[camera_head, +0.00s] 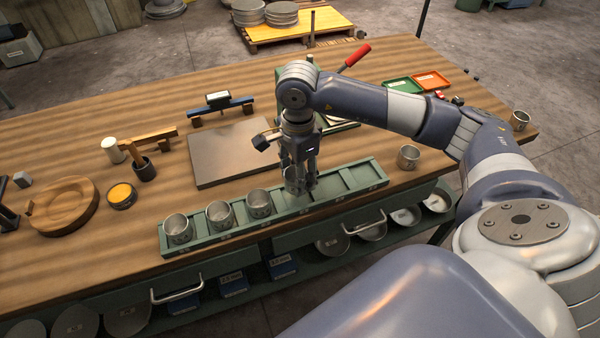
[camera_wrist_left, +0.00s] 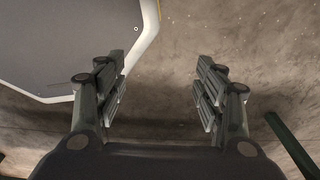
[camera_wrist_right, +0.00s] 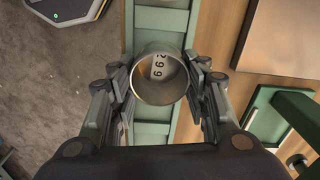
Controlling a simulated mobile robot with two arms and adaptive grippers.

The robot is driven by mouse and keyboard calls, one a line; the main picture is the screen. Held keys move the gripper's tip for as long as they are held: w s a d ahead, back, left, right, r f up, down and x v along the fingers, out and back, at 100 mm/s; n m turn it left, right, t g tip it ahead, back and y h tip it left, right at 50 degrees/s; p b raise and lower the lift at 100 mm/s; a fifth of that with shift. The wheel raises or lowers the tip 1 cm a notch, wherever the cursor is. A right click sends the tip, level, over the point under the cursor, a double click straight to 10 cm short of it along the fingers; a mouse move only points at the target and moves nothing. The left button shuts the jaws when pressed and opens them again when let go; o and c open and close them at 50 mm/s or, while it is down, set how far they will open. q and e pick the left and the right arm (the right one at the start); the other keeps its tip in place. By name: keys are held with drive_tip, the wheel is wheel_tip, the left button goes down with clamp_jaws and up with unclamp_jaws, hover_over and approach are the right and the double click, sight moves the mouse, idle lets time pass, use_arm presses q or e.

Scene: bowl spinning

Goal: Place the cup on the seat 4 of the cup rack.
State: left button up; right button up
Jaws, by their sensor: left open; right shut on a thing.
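The cup rack (camera_head: 365,178) is a long green tray with a row of seats along the table's front edge. Metal cups stand in its three leftmost seats: one at the left end (camera_head: 178,229), one beside it (camera_head: 219,215) and one third along (camera_head: 259,204). My right gripper (camera_head: 298,172) is shut on a metal cup (camera_wrist_right: 160,80) over the rack, just right of the third cup. The held cup looks upright, with dark markings inside. I cannot tell whether its base touches the rack. My left gripper (camera_wrist_left: 162,88) is open and empty above the floor.
Rack seats right of the held cup are empty. A loose metal cup (camera_head: 408,157) stands right of the rack, another (camera_head: 519,120) at the table's right end. A flat board (camera_head: 235,150) lies behind the rack. A red-handled lever (camera_head: 355,55) stands behind my right arm.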

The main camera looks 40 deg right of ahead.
sight(299, 198)
wheel_tip(299, 198, down, 4)
drive_tip(key=shift+s+d+r+p, duration=0.1)
drive_tip(key=shift+s+r+p, duration=0.1)
drive_tip(key=shift+p, duration=0.3)
drive_tip(key=shift+w+f, duration=0.1)
drive_tip(key=shift+f, duration=0.2)
drive_tip(key=shift+f+b, duration=0.3)
drive_tip(key=shift+b, duration=0.15)
drive_tip(key=shift+s+f+b, duration=0.35)
drive_tip(key=shift+s+b, duration=0.05)
drive_tip(key=o, duration=1.1)
drive_tip(key=shift+f, duration=0.1)
drive_tip(key=shift+w+f, duration=0.1)
drive_tip(key=shift+w, duration=0.1)
use_arm(q)
drive_tip(key=shift+s+d+f, duration=0.25)
drive_tip(key=shift+s, duration=0.25)
drive_tip(key=shift+r, duration=0.1)
